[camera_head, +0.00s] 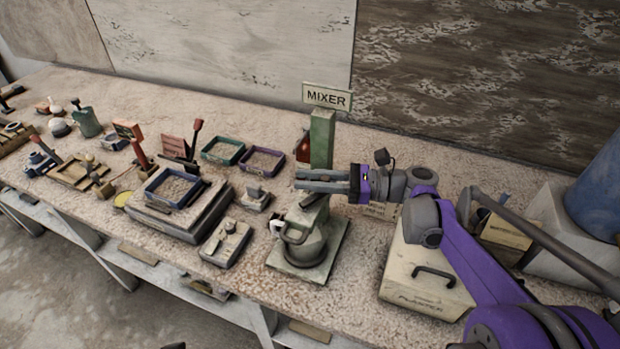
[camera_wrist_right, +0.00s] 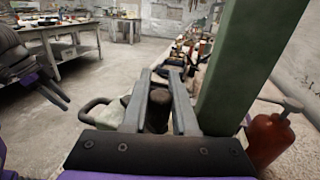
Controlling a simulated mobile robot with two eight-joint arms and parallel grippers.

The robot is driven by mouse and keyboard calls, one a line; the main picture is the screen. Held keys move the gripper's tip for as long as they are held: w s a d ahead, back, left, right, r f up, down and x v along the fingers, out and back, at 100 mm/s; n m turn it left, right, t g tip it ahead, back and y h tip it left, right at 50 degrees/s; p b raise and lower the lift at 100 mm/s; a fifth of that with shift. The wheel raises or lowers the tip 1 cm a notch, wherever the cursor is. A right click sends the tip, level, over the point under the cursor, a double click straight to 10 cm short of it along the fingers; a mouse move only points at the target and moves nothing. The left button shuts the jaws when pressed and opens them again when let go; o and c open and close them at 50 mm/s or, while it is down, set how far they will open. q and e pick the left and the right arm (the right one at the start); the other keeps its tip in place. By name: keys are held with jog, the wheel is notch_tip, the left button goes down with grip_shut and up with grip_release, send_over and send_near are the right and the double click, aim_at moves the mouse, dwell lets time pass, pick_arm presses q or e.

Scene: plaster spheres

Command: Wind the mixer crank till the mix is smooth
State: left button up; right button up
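The mixer stands on a square base plate on the bench, with a green post (camera_head: 322,140) under a MIXER sign (camera_head: 327,97). A grey-green pot (camera_head: 306,246) with a side handle sits at its foot. My right gripper (camera_head: 297,180) reaches in from the right, level, over the pot. In the right wrist view a dark upright crank grip (camera_wrist_right: 158,112) fills the narrow gap between its fingers, which look shut on it. The crank arm is mostly hidden below the fingers, and the mix cannot be seen.
A pale box with a black handle (camera_head: 420,278) stands right of the mixer. A red bottle (camera_wrist_right: 268,138) is close behind the post. Blue-rimmed tray (camera_head: 173,190), grey block (camera_head: 226,243) and other tools crowd the bench to the left. A blue barrel (camera_head: 598,190) is far right.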

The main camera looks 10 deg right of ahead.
grip_shut()
jog(key=shift+w+a+n+g+y, duration=0.1)
jog(key=shift+a+n+g+y, duration=0.1)
jog(key=shift+n+g, duration=0.35)
jog(key=shift+w+a+n+g+y, duration=0.1)
jog(key=shift+n+g+y, duration=0.2)
jog(key=shift+g, duration=0.45)
jog(key=shift+o, duration=2.3)
grip_release()
jog(key=shift+d, duration=0.15)
jog(key=s+d, duration=0.2)
jog(key=d, duration=0.8)
jog(key=shift+d, duration=0.2)
